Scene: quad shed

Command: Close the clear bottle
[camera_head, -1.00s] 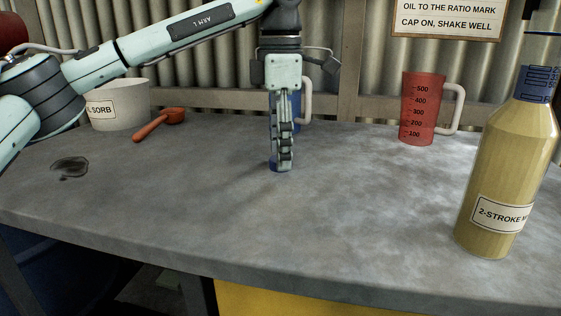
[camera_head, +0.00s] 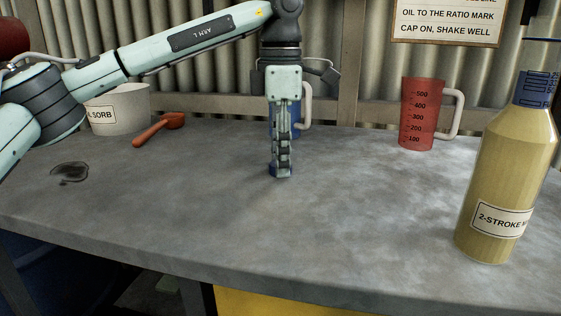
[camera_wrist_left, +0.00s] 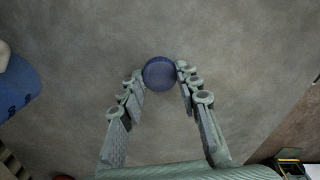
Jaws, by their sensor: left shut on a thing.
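The clear bottle (camera_head: 508,160) stands upright at the right of the bench, filled with yellowish liquid. It has a "2-STROKE" label and blue markings near its neck; its top is partly cut off by the frame edge. My left gripper (camera_head: 282,172) points down over the middle of the bench, well left of the bottle. In the left wrist view, its fingertips (camera_wrist_left: 160,75) are shut on a round dark blue cap (camera_wrist_left: 159,74). In the head view the fingers mostly hide the cap. I see no right gripper for certain.
A red measuring jug (camera_head: 418,115) stands behind, left of the bottle. A blue jug (camera_head: 296,122) with a white handle stands behind my left gripper. A white tub (camera_head: 121,110), an orange scoop (camera_head: 158,130) and a dark stain are at left. The front middle of the bench (camera_head: 350,220) is clear.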

